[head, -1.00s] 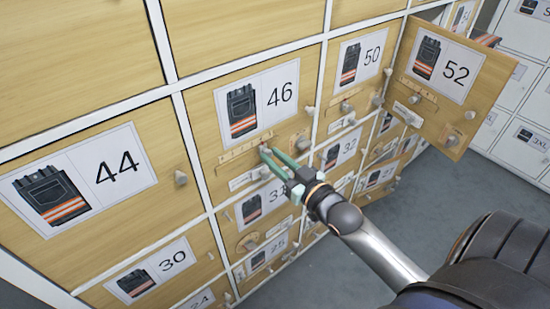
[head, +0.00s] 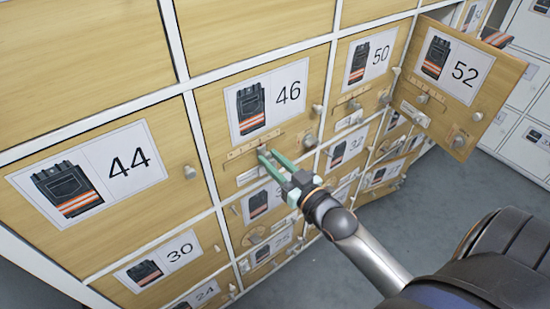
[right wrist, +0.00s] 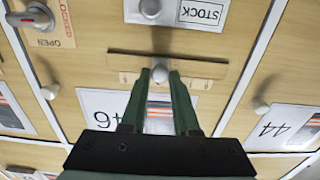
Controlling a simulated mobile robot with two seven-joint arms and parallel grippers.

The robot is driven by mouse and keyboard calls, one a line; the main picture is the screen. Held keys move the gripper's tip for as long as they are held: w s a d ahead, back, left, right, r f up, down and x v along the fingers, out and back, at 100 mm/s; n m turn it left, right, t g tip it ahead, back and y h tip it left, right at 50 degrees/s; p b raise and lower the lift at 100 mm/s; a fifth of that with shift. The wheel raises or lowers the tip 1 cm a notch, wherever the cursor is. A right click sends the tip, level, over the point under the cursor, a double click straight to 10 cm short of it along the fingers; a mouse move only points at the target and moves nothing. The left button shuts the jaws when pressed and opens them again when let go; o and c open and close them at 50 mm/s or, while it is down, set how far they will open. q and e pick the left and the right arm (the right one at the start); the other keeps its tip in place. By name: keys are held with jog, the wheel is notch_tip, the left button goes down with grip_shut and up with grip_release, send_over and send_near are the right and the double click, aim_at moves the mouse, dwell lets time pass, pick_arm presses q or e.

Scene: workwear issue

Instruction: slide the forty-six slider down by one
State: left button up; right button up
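The door marked 46 (head: 209,112) carries a label (head: 268,102) with a picture of dark work trousers with orange bands. Below the label is a thin wooden slider track (head: 238,153), also seen in the right wrist view (right wrist: 208,70). A small round slider knob (right wrist: 159,75) sits near the middle of the track. My right gripper (head: 268,154) is open at the track, with its green fingers (right wrist: 160,78) on either side of the knob. I cannot tell whether they touch it. My left gripper is not in view.
Door 44 (head: 125,215) is left of 46 and door 50 (head: 344,84) is right of it. Door 52 (head: 490,105) stands swung open at the right. A STOCK tag (right wrist: 203,13) and a door knob (head: 309,140) are near my gripper. The grey floor (head: 410,215) is clear.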

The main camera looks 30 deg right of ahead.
jog(key=o, duration=0.4)
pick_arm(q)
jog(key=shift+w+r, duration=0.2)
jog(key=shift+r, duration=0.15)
pick_arm(e)
jog(key=s+d, duration=0.1)
jog(key=s, duration=1.1)
jog(key=shift+s, duration=0.25)
pick_arm(q)
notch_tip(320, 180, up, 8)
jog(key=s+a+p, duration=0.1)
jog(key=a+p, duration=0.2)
jog(key=p, duration=0.7)
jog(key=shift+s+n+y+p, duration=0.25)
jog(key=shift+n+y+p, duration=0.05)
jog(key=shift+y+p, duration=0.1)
pick_arm(e)
jog(key=s+a+f+g, duration=0.2)
jog(key=a+f+g, duration=0.2)
jog(key=a+f, duration=0.1)
jog(key=s+a+f+n+g+y, duration=0.1)
jog(key=s+a+f+g, duration=0.2)
jog(key=a+f+g, duration=0.2)
notch_tip(320, 180, down, 3)
jog(key=shift+s+a+r, duration=0.1)
jog(key=shift+s+a, duration=0.25)
jog(key=shift+a, duration=0.3)
